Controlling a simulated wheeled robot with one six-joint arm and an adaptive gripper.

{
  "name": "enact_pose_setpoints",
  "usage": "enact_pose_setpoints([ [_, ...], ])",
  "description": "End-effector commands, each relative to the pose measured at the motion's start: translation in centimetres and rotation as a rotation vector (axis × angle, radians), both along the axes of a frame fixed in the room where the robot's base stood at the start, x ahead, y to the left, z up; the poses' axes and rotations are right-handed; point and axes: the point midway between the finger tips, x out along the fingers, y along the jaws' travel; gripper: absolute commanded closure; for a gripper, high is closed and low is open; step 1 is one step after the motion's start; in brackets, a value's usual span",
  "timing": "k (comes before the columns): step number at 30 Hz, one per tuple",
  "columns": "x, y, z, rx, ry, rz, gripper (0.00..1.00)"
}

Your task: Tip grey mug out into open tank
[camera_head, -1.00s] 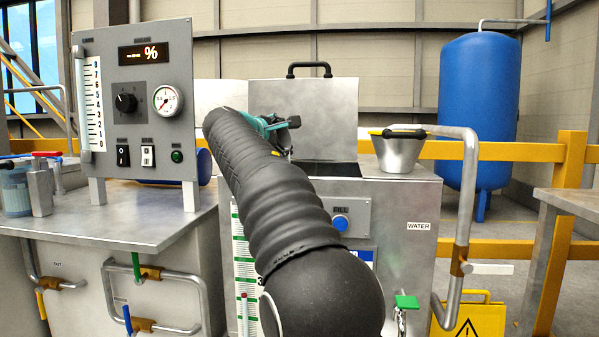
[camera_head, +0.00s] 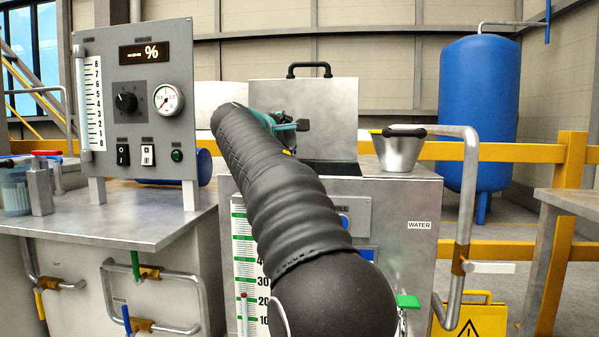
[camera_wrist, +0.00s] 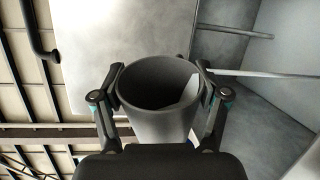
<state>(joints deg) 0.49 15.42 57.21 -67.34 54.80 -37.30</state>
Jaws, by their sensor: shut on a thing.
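My gripper (camera_wrist: 160,105) is shut on the grey mug (camera_wrist: 158,124), its fingers on either side of it. The mug's round mouth shows in the wrist view, with a pale patch inside; I cannot tell what that patch is. In the head view my gripper (camera_head: 284,126) is partly behind my black arm, and the mug cannot be made out there. The open tank (camera_head: 405,257) is a metal box marked WATER with its lid (camera_head: 325,105) raised. My gripper is in front of the lid, around the tank's opening. The lid also shows in the wrist view (camera_wrist: 125,55).
A metal funnel-like bucket (camera_head: 399,153) stands on the tank's right top, beside a bent pipe (camera_head: 471,190). A grey control panel (camera_head: 135,110) stands on the bench at left. A blue vessel (camera_head: 480,110) and yellow rails (camera_head: 560,180) are behind.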

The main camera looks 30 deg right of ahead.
Motion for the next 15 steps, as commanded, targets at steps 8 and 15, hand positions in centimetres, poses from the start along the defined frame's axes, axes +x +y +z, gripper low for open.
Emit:
enact_pose_setpoints([
  [8, -0.15, -0.11, 0.06, 0.024, -0.029, 0.0, 0.75],
  [15, -0.21, -0.13, 0.1, 0.045, -0.053, 0.001, 0.75],
])
